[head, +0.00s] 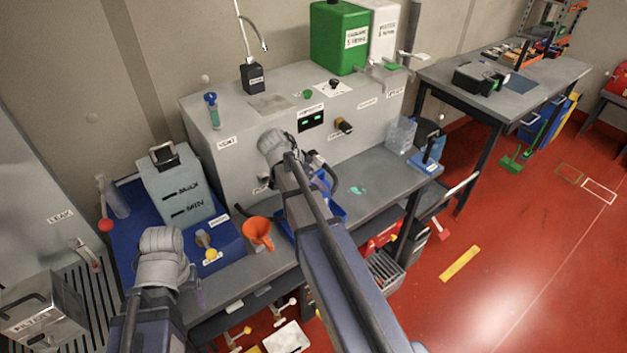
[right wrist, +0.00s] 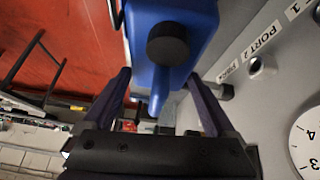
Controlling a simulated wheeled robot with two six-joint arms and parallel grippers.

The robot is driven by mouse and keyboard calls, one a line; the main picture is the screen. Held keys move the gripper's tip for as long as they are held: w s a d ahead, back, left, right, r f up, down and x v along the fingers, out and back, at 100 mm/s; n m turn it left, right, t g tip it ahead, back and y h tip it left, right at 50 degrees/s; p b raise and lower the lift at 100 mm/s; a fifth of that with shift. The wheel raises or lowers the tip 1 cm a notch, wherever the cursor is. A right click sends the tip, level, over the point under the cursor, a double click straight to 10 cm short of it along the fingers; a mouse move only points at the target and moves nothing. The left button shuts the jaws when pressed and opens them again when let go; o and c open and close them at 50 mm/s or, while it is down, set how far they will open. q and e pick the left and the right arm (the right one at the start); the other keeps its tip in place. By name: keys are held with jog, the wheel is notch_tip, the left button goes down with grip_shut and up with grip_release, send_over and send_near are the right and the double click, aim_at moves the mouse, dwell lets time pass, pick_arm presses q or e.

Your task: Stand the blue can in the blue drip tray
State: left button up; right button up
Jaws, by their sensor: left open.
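The blue can (right wrist: 170,20), a boxy body with a black round cap, fills the top middle of the right wrist view. A narrow blue part of it sticks out between the fingers of my right gripper (right wrist: 160,88), with gaps on both sides. In the head view my right arm mostly hides this gripper (head: 315,163) and the can (head: 323,184) at the machine's front. The blue drip tray (head: 341,213) shows partly behind that arm on the bench; the can's contact with it is hidden. My left gripper (head: 198,296) is open, mostly hidden by its wrist at lower left.
A grey box (head: 177,186) stands on a larger blue mat (head: 128,255) at left. The grey machine (head: 222,158) backs the bench. Bench right of the tray is mostly clear (head: 385,178).

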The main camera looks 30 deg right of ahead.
jog(key=shift+o, duration=0.6)
jog(key=shift+p+v, duration=0.75)
jog(key=shift+v, duration=0.15)
jog(key=p+v, duration=0.5)
jog(key=v, duration=0.1)
jog(key=shift+r, duration=0.15)
jog(key=shift+f, duration=0.25)
